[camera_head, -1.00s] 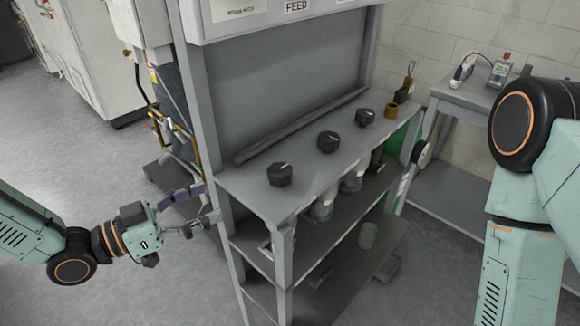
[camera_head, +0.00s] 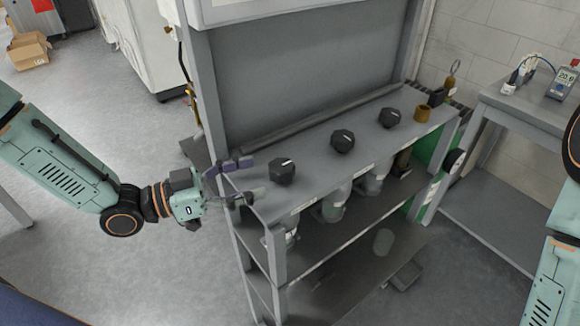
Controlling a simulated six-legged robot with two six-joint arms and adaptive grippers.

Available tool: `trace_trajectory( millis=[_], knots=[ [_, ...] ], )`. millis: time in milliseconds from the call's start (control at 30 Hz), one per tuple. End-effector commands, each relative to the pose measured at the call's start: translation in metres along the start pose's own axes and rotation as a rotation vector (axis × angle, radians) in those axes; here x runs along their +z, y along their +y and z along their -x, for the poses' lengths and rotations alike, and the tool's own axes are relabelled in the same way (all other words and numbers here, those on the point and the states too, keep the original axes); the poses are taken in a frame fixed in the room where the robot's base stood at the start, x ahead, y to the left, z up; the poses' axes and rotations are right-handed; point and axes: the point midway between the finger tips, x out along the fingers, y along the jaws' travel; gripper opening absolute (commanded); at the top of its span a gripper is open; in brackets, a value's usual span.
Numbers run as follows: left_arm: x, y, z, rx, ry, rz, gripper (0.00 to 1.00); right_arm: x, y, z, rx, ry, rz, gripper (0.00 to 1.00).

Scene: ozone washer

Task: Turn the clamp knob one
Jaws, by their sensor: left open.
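Three black knobs with pale pointer marks stand in a row on the grey bench top (camera_head: 312,199): the nearest left knob (camera_head: 281,171), a middle knob (camera_head: 342,141) and a far right knob (camera_head: 389,118). Which of them is knob one I cannot tell from any label. My left gripper (camera_head: 242,180) is open and empty at the left edge of the bench, with its fingers pointing right toward the nearest knob. A small gap separates the fingers from that knob. Of my right arm only links show at the right edge; its gripper is out of view.
Clear jars (camera_head: 334,205) hang beneath the bench top, above a lower shelf. A side table (camera_head: 535,105) with a handheld meter (camera_head: 562,83) is at right. Open floor lies at left.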

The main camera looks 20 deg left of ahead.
Motion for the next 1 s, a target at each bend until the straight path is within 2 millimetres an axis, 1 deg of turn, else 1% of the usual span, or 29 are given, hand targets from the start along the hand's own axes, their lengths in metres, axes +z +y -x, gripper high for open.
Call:
trace_trajectory(
  millis=[267,700,833,1000],
  knots=[
    [0.003,0.002,-0.022,0.003,-0.002,-0.002,0.69,0.000,0.000,-0.012,0.000,0.000,0.001,0.40],
    [0.002,0.002,-0.064,0.003,-0.003,0.000,0.69,0.000,0.000,-0.019,0.000,0.000,0.000,0.40],
    [0.001,0.002,-0.072,0.001,-0.002,0.000,0.69,0.000,0.000,-0.019,0.000,0.000,0.000,0.40],
    [0.001,0.001,-0.075,0.000,0.000,0.000,0.69,0.000,0.000,-0.020,0.000,0.000,0.000,0.40]
  ],
)
